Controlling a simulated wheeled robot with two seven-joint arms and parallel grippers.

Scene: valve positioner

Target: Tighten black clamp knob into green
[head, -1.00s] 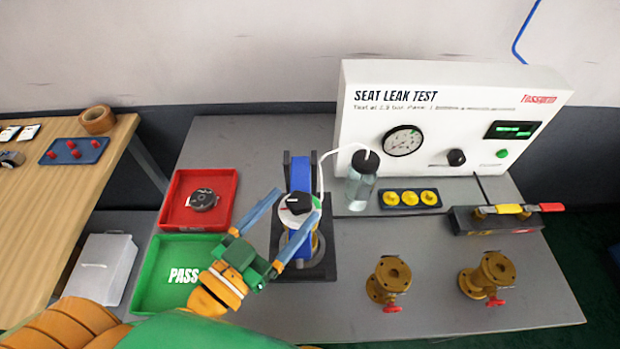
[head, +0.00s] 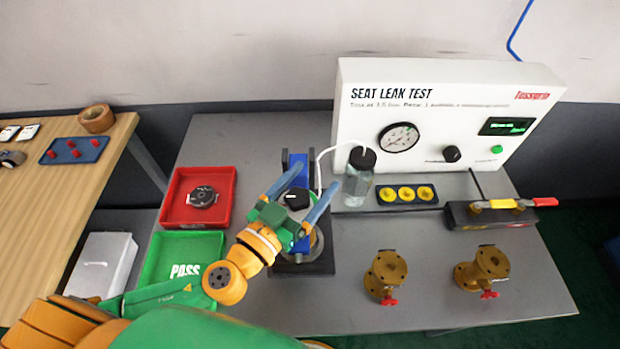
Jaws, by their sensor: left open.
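The black clamp knob (head: 297,199) sits on top of the blue clamp fixture (head: 299,172), which stands on a dark base plate (head: 304,267) in the middle of the bench. My left gripper (head: 300,182) is open, with its two long blue-grey fingers reaching past the knob, one on each side. Whether the fingers touch the knob cannot be told. The gripper body hides the lower part of the fixture and most of the dial around the knob, so the green mark cannot be made out. My right gripper is not in view.
A clear bottle (head: 358,180) with a white tube stands close right of the fixture, before the white test panel (head: 440,120). A red tray (head: 171,208) and green PASS tray (head: 155,265) lie left. Brass valves (head: 386,275) stand front right.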

